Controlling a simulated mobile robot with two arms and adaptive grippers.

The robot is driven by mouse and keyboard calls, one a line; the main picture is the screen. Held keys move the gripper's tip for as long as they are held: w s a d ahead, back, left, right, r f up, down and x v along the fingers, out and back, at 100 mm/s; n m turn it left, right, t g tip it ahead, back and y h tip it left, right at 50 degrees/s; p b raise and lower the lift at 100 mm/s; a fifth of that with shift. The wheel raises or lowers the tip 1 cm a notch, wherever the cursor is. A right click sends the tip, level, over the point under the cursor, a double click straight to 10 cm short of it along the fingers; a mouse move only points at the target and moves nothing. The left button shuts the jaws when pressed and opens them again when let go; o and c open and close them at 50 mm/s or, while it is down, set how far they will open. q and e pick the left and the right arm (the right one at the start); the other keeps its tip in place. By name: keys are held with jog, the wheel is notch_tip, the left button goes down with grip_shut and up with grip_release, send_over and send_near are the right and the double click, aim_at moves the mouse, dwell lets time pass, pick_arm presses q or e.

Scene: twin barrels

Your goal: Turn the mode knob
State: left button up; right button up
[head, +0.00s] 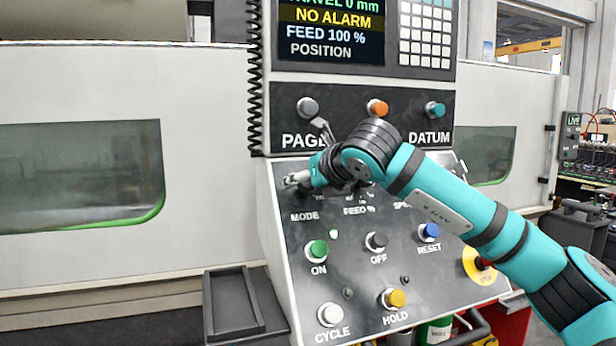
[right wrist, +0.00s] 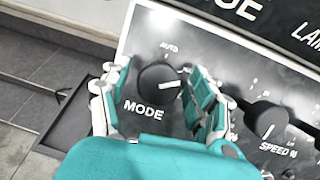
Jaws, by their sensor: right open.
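The mode knob (right wrist: 156,88) is a round black knob with a white pointer mark, on the grey sloping panel above the word MODE. Its pointer tilts to the upper right, and the label AUTO stands above the knob. My right gripper (right wrist: 160,92) is open, with one finger on each side of the knob. I cannot tell whether either finger touches it. In the head view my right gripper (head: 300,179) is at the panel's upper left, above the MODE label, and hides the knob. My left gripper is not in view.
Below are the ON button (head: 317,250), OFF button (head: 376,241), RESET button (head: 429,231), CYCLE button (head: 330,314) and HOLD button (head: 394,298). The speed knob (right wrist: 266,118) is right of my gripper. A dark tray (head: 235,305) sits left of the panel.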

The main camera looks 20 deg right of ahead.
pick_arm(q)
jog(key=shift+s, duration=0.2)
pick_arm(e)
jog(key=shift+s, duration=0.15)
jog(key=shift+c, duration=0.9)
jog(key=c, duration=1)
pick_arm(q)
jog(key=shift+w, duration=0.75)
